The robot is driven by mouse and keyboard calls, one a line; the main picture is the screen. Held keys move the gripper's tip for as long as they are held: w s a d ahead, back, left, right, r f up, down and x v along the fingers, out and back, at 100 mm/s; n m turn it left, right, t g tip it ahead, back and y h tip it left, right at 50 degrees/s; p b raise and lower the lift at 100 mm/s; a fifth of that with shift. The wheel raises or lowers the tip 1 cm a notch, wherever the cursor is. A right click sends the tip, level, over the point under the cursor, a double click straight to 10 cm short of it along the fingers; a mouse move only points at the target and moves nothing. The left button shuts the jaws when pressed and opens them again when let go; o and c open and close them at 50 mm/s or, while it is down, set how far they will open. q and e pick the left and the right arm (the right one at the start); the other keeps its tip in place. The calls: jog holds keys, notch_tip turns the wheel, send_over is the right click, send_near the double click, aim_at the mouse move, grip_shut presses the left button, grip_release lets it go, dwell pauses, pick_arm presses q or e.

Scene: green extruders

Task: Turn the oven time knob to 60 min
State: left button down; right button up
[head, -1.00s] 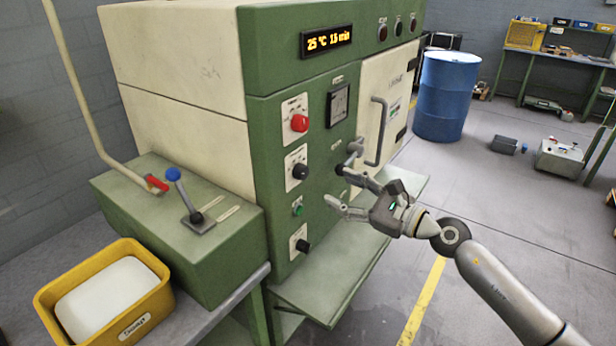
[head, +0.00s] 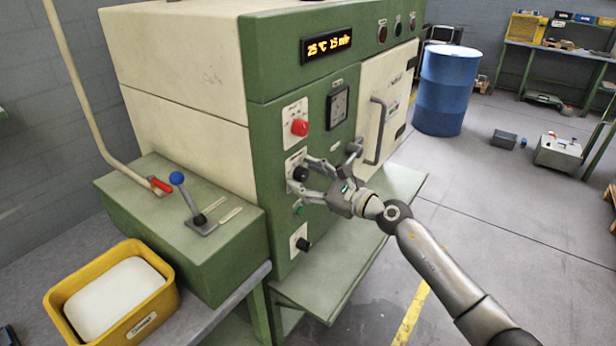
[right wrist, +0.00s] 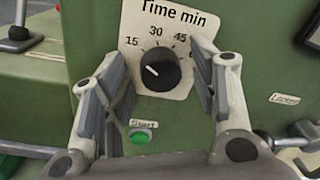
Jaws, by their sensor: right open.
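The black time knob (right wrist: 160,71) sits on a white plate marked "Time min" on the green oven front. Its white mark points to the upper left, toward the 15. The same time knob (head: 300,173) is below the red knob in the head view. My right gripper (right wrist: 158,62) is open, with one finger on each side of the time knob; I cannot tell whether they touch it. In the head view, my right gripper (head: 302,175) reaches it from the right. The oven display (head: 327,45) reads 25 °C and 15 min. My left gripper is not in view.
A red knob (head: 299,127) is above the time knob. A green start button (right wrist: 140,136) and another black knob (head: 303,244) are below. The grey oven door handle (head: 377,130) stands out to the right. A green shelf (head: 345,260) juts out underneath.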

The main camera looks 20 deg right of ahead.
jog(key=c, duration=1)
